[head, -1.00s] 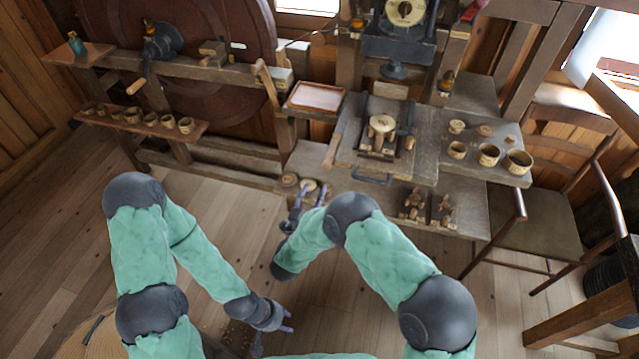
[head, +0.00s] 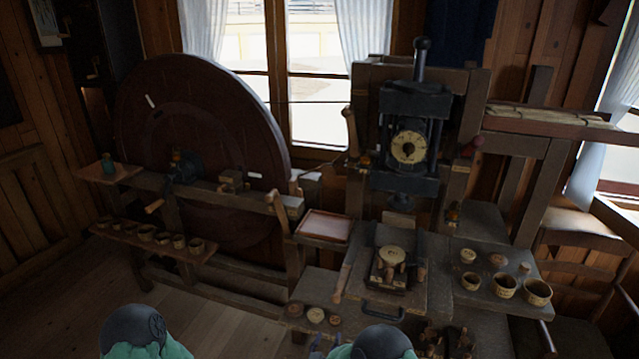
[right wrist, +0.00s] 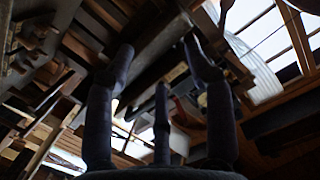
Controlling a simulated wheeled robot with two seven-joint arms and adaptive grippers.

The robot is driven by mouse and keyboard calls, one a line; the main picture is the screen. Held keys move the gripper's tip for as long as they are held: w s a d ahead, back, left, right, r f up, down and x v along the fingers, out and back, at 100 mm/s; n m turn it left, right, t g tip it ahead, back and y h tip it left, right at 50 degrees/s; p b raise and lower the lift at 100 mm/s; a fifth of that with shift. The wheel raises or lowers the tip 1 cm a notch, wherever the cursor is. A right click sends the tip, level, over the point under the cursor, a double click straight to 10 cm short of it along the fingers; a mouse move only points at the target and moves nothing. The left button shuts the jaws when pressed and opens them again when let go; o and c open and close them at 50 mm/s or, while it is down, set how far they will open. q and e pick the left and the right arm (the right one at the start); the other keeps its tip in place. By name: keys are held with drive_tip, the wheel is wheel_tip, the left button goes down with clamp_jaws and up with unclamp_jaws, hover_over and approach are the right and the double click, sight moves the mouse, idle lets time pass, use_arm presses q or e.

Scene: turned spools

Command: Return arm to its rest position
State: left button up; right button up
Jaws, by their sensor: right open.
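My right gripper (head: 321,347) shows only in part at the bottom edge of the head view, between my two green arms. The right wrist view looks up past its dark fingers (right wrist: 160,70), which are spread apart with nothing between them. My right arm (head: 383,345) and left arm (head: 138,335) show only their dark joints and a little green sleeve. My left gripper is below the picture. Small round wooden pieces (head: 316,315) lie on the low bench just above my right gripper; I cannot tell any contact.
The bench (head: 340,262) with a press (head: 410,150) above stands ahead. A large dark wheel (head: 200,110) is at left, with a shelf of several small cups (head: 145,234). A pinkish tray (head: 324,226) sits mid-bench. Cups (head: 537,292) stand at right. Floor shows at lower left.

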drive_tip(key=s+d+f+n+g+y, duration=0.1)
drive_tip(key=s+d+f+g+y, duration=0.25)
drive_tip(key=s+f, duration=0.3)
drive_tip(key=s+d+f+n+g+y, duration=0.1)
drive_tip(key=s+d+f+g+y, duration=0.1)
drive_tip(key=s+f+g, duration=0.45)
drive_tip(key=s+d+f+g+y, duration=0.1)
drive_tip(key=s+g, duration=0.1)
drive_tip(key=s, duration=0.6)
drive_tip(key=s+f+n+g+y, duration=0.1)
drive_tip(key=s+g, duration=0.2)
drive_tip(key=s, duration=0.6)
drive_tip(key=shift+s+d+f+y, duration=0.2)
drive_tip(key=shift+d+y, duration=0.15)
